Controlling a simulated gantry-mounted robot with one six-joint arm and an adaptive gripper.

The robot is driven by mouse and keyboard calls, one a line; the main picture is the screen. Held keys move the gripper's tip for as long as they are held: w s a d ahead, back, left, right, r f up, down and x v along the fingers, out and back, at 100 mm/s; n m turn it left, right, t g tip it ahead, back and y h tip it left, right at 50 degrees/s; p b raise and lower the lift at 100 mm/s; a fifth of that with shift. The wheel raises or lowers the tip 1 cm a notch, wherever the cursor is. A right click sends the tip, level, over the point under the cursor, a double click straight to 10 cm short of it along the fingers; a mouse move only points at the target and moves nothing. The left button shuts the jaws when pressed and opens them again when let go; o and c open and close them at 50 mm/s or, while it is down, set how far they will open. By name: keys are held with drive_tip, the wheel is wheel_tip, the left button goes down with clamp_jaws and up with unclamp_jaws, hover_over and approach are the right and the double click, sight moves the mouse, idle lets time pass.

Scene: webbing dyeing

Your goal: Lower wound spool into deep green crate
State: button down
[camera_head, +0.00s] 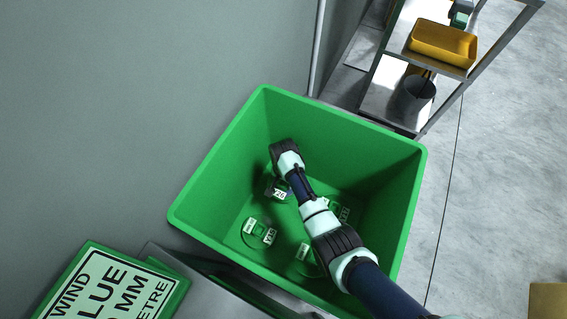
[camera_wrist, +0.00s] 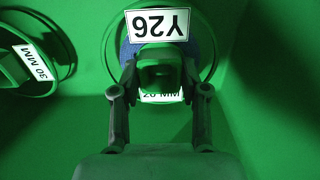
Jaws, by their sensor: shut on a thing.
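The deep green crate (camera_head: 219,172) is open at the top, and my arm reaches down into it. My gripper (camera_wrist: 160,76) is shut on the hub of the wound spool (camera_wrist: 203,42), with a finger on each side. The spool has a green rim, dark blue webbing and white labels, one reading Y26 upside down in the wrist view. In the head view the held spool (camera_head: 279,194) is inside the crate near its far left part, partly hidden by my wrist. I cannot tell whether it touches the crate floor.
Several other labelled green spools lie on the crate floor, one at front left (camera_head: 260,233). One labelled 30 MM (camera_wrist: 35,62) lies left of the held spool in the wrist view. A green sign (camera_head: 112,285) stands at lower left. A shelf with a yellow bin (camera_head: 441,44) is behind.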

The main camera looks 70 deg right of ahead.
drive_tip(key=c, duration=0.5)
unclamp_jaws()
wheel_tip(320, 180, up, 12)
drive_tip(key=shift+r, duration=0.1)
